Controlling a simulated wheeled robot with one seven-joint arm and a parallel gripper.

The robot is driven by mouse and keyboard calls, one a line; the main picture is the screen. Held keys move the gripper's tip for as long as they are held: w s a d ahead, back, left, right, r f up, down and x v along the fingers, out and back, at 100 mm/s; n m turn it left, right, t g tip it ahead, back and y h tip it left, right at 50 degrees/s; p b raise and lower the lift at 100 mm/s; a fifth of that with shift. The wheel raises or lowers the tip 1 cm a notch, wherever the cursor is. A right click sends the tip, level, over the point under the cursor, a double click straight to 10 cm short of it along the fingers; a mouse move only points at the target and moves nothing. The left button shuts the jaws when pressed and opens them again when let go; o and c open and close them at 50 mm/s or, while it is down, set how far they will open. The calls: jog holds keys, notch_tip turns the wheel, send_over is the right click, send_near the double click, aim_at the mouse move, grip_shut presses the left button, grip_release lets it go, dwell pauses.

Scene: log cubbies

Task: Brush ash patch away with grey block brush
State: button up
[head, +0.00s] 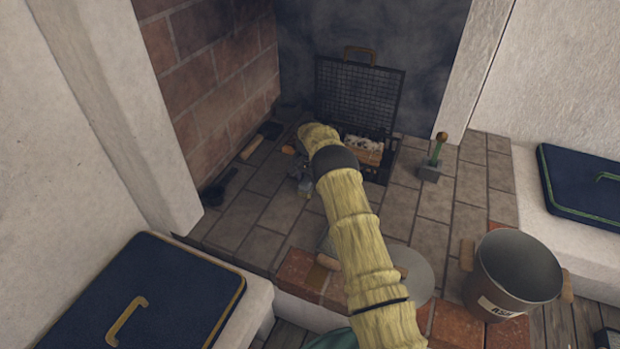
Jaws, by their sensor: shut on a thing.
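My gripper (301,180) is at the end of my yellow-sleeved arm, low over the hearth tiles and left of the grate. It is shut on a small grey thing with a pale yellowish lower part (304,193), which looks like the grey block brush. The arm and fingers hide much of it, and I cannot tell whether it touches the tiles. I cannot make out a distinct ash patch; the tiles around the gripper are dark and sooty. A grey block with an upright green handle (431,172) stands on the tiles right of the grate, apart from my gripper.
An open mesh-lidded grate (360,97) with a log stands behind my arm. A black brush (219,187) and a wooden-handled tool (252,147) lie at left. A labelled ash bucket (517,268) stands front right. Navy cushions (165,290) flank the hearth. Tiles between are clear.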

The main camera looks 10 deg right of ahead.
aim_at(305, 183)
jog(key=shift+s+a+r+p, duration=0.1)
jog(key=shift+s+a+p, duration=0.5)
jog(key=shift+s+p, duration=0.45)
jog(key=shift+s+a+p, duration=0.15)
jog(key=shift+a+p, duration=0.05)
jog(key=shift+p, duration=0.25)
jog(key=shift+s+a+p, duration=0.25)
jog(key=shift+s+p, duration=0.1)
jog(key=shift+p, duration=0.15)
jog(key=shift+s+a+p, duration=0.55)
jog(key=shift+s+p, duration=0.25)
jog(key=shift+s, duration=0.05)
